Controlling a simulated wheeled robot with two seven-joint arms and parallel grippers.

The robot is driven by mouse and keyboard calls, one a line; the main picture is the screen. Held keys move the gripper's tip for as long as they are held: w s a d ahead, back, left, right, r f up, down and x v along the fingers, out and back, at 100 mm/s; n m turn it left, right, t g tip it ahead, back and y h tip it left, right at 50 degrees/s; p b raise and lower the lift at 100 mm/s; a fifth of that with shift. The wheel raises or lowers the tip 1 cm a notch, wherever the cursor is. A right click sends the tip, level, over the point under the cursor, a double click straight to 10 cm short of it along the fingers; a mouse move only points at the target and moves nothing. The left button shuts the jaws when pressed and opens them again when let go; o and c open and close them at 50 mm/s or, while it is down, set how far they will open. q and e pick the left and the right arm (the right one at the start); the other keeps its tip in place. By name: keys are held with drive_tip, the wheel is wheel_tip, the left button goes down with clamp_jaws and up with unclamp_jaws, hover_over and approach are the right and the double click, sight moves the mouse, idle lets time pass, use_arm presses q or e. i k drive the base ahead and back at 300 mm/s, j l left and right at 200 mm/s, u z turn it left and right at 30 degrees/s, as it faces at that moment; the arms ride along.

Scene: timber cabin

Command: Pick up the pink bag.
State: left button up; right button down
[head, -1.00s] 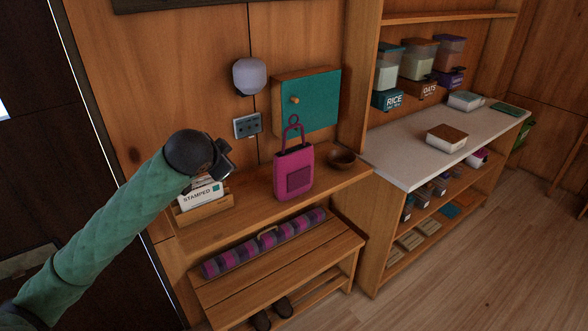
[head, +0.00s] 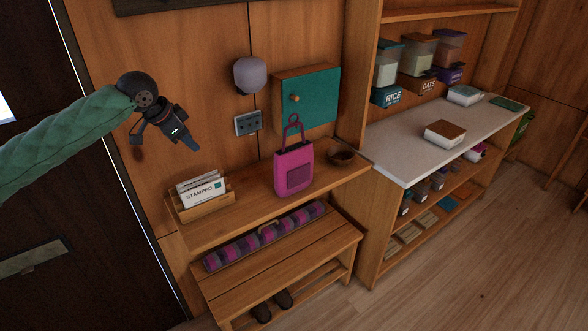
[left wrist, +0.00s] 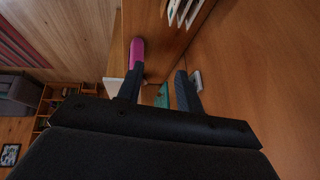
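The pink bag (head: 294,172) stands upright on the wooden shelf (head: 240,207), its handle loop up, in front of the wall. In the left wrist view the bag (left wrist: 137,52) shows as a pink shape beyond one finger. My left gripper (head: 168,148) is raised in front of the wall, above and left of the letter holder, well left of the bag and not touching it. In the left wrist view its two fingers (left wrist: 160,87) are spread apart with nothing between them. My right gripper is in neither view.
A letter holder (head: 207,207) with envelopes stands left of the bag. A teal-door cabinet (head: 308,101) hangs behind. Below is a bench (head: 290,265) with a rolled plaid blanket (head: 250,245). A pale counter (head: 400,150) lies to the right.

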sight(293, 164)
drive_tip(key=i+l, duration=0.15)
drive_tip(key=l, duration=0.15)
drive_tip(key=i+l, duration=0.15)
drive_tip(key=l, duration=0.15)
drive_tip(key=i+l, duration=0.1)
drive_tip(key=l, duration=0.25)
drive_tip(key=i+l, duration=0.15)
drive_tip(key=l, duration=0.15)
